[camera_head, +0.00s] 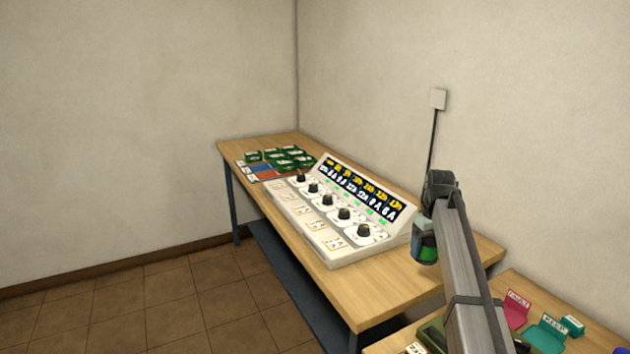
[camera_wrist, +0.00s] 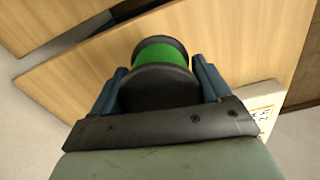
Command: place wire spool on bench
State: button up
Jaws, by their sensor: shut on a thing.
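The wire spool (camera_wrist: 161,54) has a green winding between dark flanges. In the wrist view it sits between the two blue fingers of my gripper (camera_wrist: 163,85), which is shut on it. In the head view my gripper (camera_head: 428,236) and the spool (camera_head: 427,252) are over the right end of the wooden bench (camera_head: 385,300). The bench top (camera_wrist: 75,85) also shows beneath the spool in the wrist view. I cannot tell how far the spool is from the bench surface. My arm hides part of the bench's right end.
A white control panel with dials (camera_head: 340,225) takes up the bench's middle. Several green items (camera_head: 280,157) lie at its far end. A second table (camera_head: 540,285) at lower right holds a pink holder (camera_head: 515,308) and a teal holder (camera_head: 543,335). Bare bench wood lies right of the panel.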

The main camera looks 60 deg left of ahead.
jog(key=a+r+m, duration=0.2)
jog(key=a+m, duration=0.4)
jog(key=m, duration=0.1)
jog(key=shift+a, duration=0.35)
jog(key=shift+w+f, duration=0.1)
jog(key=shift+f, duration=5)
jog(key=o, duration=1.2)
jog(key=shift+f, duration=0.15)
jog(key=shift+o, duration=0.2)
